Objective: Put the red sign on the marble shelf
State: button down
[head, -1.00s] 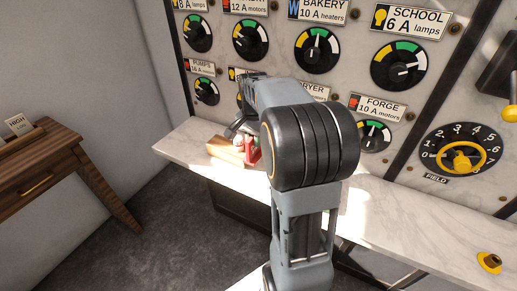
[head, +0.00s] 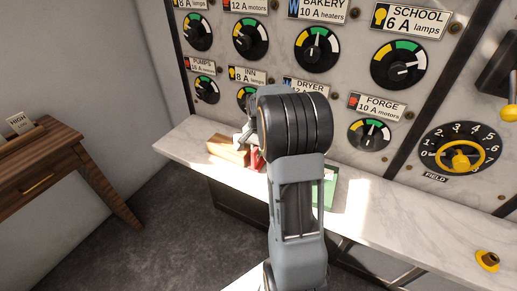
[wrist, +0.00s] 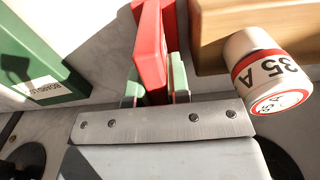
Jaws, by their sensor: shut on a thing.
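The red sign (wrist: 150,45) is a flat red slab standing on edge between the two fingers of my gripper (wrist: 156,84), which is shut on it. In the head view a small part of the sign (head: 256,160) shows beside my arm, over the marble shelf. The marble shelf (head: 425,218) is a pale veined ledge along the foot of the panel. My arm hides most of the gripper in the head view. I cannot tell whether the sign touches the shelf.
A wooden block (head: 228,150) lies on the shelf left of the sign. By it is a white 35 A cartridge (wrist: 262,70) with a red band.

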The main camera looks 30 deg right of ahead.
jog(key=shift+f, duration=0.2)
jog(key=c, duration=1.1)
grip_release()
jog(key=shift+r, duration=0.1)
notch_tip(320, 180, up, 12)
jog(key=shift+f, duration=0.2)
jog(key=s+a+f+n+t, duration=0.1)
jog(key=s+a+n+t, duration=0.1)
jog(key=s+a+n, duration=0.4)
jog(key=s+a+f+n+t, duration=0.1)
jog(key=s+a+f+n, duration=0.1)
jog(key=s+a+n, duration=0.4)
jog(key=s+a, duration=0.4)
jog(key=a, duration=0.3)
jog(key=shift+a+f+n+t, duration=0.15)
jog(key=shift+f+n+t, duration=0.15)
jog(key=shift+t, duration=0.1)
